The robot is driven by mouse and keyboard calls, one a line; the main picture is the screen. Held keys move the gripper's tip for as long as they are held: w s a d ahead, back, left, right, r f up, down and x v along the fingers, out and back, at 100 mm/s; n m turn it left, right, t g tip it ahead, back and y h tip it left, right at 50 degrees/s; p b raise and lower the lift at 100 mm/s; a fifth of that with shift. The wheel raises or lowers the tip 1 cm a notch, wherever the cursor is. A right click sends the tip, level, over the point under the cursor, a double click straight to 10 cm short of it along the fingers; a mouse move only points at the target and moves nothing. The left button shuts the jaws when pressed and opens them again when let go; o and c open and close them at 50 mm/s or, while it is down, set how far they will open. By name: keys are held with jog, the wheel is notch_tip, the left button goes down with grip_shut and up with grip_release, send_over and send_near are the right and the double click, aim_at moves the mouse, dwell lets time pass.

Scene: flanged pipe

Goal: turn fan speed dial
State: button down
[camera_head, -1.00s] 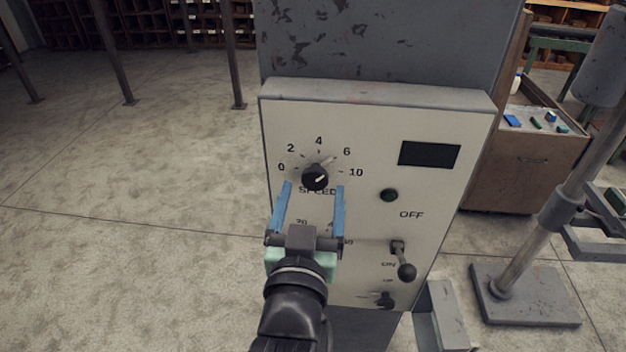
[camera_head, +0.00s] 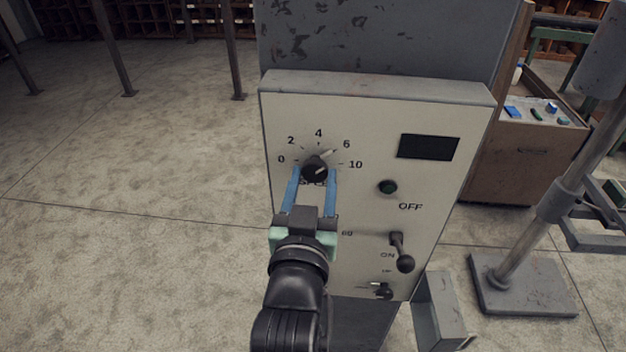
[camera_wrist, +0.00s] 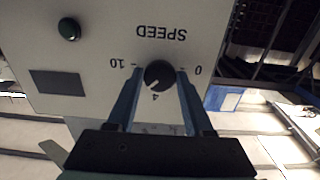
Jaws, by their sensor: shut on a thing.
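The fan speed dial (camera_head: 315,166) is a round black knob with a white line on a cream control panel (camera_head: 370,280). Numbers from 0 to 10 arc above it, and its line points up and right, roughly towards 6. It also shows in the wrist view (camera_wrist: 158,74), where the panel appears upside down. My gripper (camera_head: 314,176) reaches it from below, with one blue finger on each side. In the wrist view the fingertips (camera_wrist: 159,72) flank the knob, and the gripper is shut on it. The SPEED lettering is partly hidden by the fingers.
The panel also carries a dark display (camera_head: 428,147), a green button (camera_head: 387,187), a lever (camera_head: 402,254) and a small lower knob (camera_head: 383,291). My arm hides the lower left dial. A grey stand (camera_head: 520,285) is on the right. Open floor lies to the left.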

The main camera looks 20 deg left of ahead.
jog(key=shift+n, duration=0.3)
jog(key=n, duration=0.6)
jog(key=shift+b, duration=0.35)
jog(key=n, duration=0.7)
jog(key=shift+d+b, duration=0.1)
jog(key=shift+b, duration=0.2)
jog(key=n, duration=0.6)
jog(key=shift+r+n+b, duration=0.1)
jog(key=shift+n+b, duration=0.2)
jog(key=shift+n, duration=0.1)
jog(key=n, duration=0.6)
jog(key=shift+b, duration=0.35)
jog(key=shift+n, duration=0.4)
jog(key=shift+c, duration=1.5)
grip_release()
jog(key=shift+r, duration=0.1)
